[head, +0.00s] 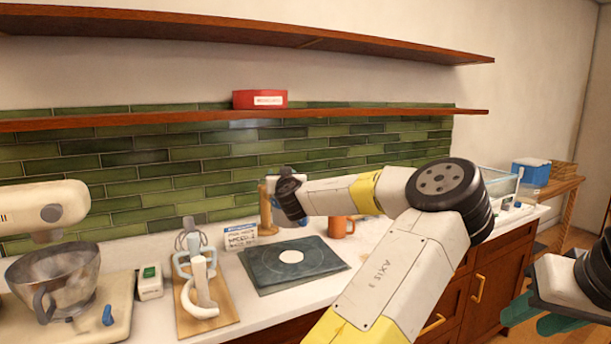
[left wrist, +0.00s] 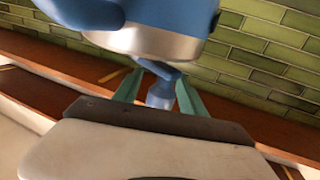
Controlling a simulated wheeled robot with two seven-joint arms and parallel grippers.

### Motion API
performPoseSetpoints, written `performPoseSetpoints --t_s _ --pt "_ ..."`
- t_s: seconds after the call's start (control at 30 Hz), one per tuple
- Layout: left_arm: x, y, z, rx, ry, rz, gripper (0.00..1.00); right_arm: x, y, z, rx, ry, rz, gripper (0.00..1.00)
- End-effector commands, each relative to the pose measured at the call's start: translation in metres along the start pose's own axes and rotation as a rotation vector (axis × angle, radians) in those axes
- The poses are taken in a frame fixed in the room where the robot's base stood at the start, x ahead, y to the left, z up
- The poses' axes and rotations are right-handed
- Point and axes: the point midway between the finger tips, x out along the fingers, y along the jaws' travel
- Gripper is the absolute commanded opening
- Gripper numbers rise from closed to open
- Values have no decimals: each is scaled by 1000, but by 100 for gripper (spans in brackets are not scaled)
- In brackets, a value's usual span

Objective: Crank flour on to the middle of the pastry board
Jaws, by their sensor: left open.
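The dark pastry board (head: 262,273) lies on the counter with a white round patch in its middle. In the left wrist view, a blue body with a silver metal rim (left wrist: 155,42), which looks like the flour sifter, fills the top. A blue crank knob (left wrist: 163,92) shows between the teal fingers of my left gripper (left wrist: 157,95), which is open around it; contact cannot be told. In the head view my left wrist covers that gripper and most of the sifter above the board's back edge. My right gripper (head: 538,318) is at lower right, fingers apart and empty.
A stand mixer with a metal bowl (head: 52,280) is at left. A wooden board (head: 203,309) with pale handled items is left of the pastry board. A red box (head: 260,99) sits on the lower shelf.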

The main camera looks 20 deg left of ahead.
Motion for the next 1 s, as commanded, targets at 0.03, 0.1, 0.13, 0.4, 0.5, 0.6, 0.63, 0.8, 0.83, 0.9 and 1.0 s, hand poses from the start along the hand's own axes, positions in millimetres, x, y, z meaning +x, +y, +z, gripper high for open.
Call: performPoseSetpoints --t_s 0.03,0.1,0.13,0.4,0.5,0.6,0.63,0.8,0.83,0.9,1.0 --pt "0 0 0 0 0 0 49 0 0 0 0 0 0 36" --pt "0 0 0 0 0 0 49 0 0 0 0 0 0 36" --pt "0 0 0 0 0 0 49 0 0 0 0 0 0 36" --pt "0 0 0 0 0 0 0 0 0 0 0 0 0 36" --pt "0 0 0 -1 0 0 0 0 0 0 0 0 0 36" --pt "0 -1 0 -1 -1 2 0 0 0 0 0 0 0 36" --pt "0 -1 0 -2 -2 3 0 0 0 0 0 0 0 36" --pt "2 -3 3 -4 -10 23 0 0 0 0 0 0 0 36" --pt "2 -4 4 -4 -12 29 0 0 0 0 0 0 0 36" --pt "3 -5 5 -6 -16 46 0 0 0 0 0 0 0 36" --pt "4 -6 8 -8 -22 78 0 0 0 0 0 0 0 36"
